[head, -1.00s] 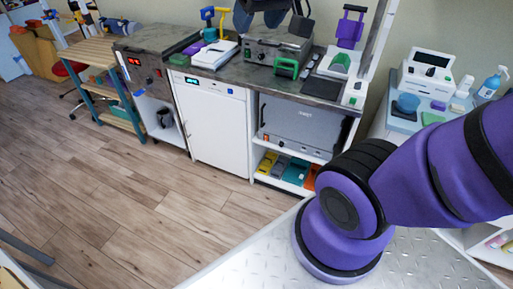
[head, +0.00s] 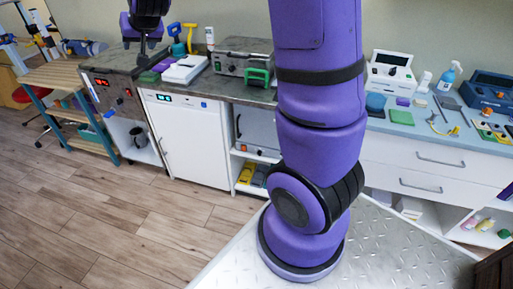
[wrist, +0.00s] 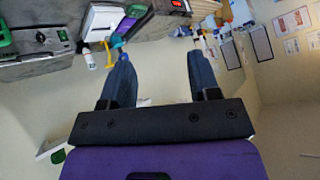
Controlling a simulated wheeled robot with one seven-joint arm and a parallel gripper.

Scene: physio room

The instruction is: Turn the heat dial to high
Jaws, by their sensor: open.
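No dial can be picked out for certain as the heat dial. A dark-fronted unit (head: 122,100) with a lit red display and small controls stands at the left of the counter in the head view. A steel box (head: 230,62) with small knobs on its front sits on the counter further right. The wrist view, which looks upside down, shows the steel box with a dark knob (wrist: 40,38) at its left. My gripper (head: 142,48) appears above the dark-fronted unit in the head view. In the wrist view its fingers (wrist: 158,60) are apart with nothing between them.
A white cabinet (head: 185,135) with a small lit display stands right of the dark-fronted unit. Blue and yellow tools (head: 182,38) and a white device (head: 185,69) sit on the counter. A wooden shelf rack (head: 65,78) is at the left. The wooden floor in front is open.

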